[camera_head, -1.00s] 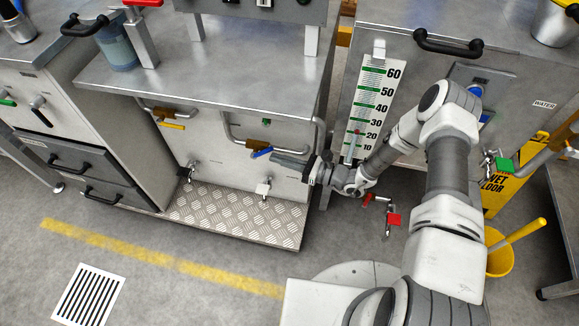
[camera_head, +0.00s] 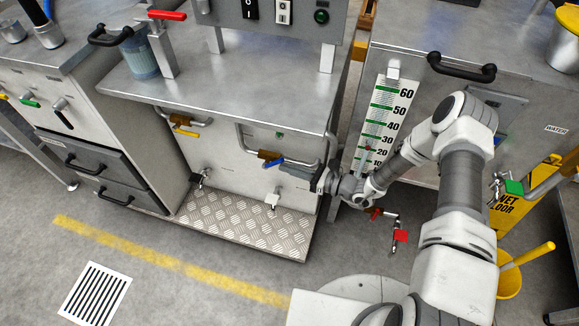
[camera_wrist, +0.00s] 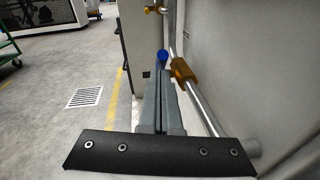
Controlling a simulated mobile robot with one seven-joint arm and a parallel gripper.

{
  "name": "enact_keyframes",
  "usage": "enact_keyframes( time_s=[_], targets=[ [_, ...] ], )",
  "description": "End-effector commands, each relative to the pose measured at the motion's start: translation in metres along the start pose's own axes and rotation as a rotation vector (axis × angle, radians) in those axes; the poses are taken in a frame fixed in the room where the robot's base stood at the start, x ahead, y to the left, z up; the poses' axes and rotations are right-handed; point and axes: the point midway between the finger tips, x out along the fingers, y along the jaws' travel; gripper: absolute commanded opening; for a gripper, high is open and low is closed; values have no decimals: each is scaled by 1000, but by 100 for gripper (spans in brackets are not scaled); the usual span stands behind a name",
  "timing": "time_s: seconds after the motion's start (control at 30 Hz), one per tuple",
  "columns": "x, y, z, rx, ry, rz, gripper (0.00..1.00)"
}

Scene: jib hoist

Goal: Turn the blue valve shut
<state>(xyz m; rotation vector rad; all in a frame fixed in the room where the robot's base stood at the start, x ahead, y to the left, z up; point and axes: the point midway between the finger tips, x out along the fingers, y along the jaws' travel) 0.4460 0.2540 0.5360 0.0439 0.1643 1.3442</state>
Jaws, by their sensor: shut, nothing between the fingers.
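The blue valve has a blue lever (camera_head: 275,162) on a brass body (camera_head: 268,154), set in a bent metal pipe on the front of the middle steel cabinet. In the wrist view the brass body (camera_wrist: 182,68) sits on the pipe, and the round blue end (camera_wrist: 163,57) of the lever shows just past my fingertips. My gripper (camera_head: 285,167) is shut and empty, with its fingers pointing left along the cabinet front. The fingertips (camera_wrist: 161,76) are close to the lever's end; I cannot tell whether they touch it.
A yellow-handled valve (camera_head: 187,132) is farther left on the same cabinet. Small taps (camera_head: 272,198) stick out below, over a tread-plate ledge (camera_head: 240,224). A red-handled valve (camera_head: 400,236) and a green one (camera_head: 513,187) are to the right.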

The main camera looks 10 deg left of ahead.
Motion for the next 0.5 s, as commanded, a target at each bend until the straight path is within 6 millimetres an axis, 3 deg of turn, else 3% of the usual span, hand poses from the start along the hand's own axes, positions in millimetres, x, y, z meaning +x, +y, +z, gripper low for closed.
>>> enact_keyframes(
  time_s=[0.5],
  targets=[
    [9, 6, 30, -34, 220, -28, 0]
  ],
)
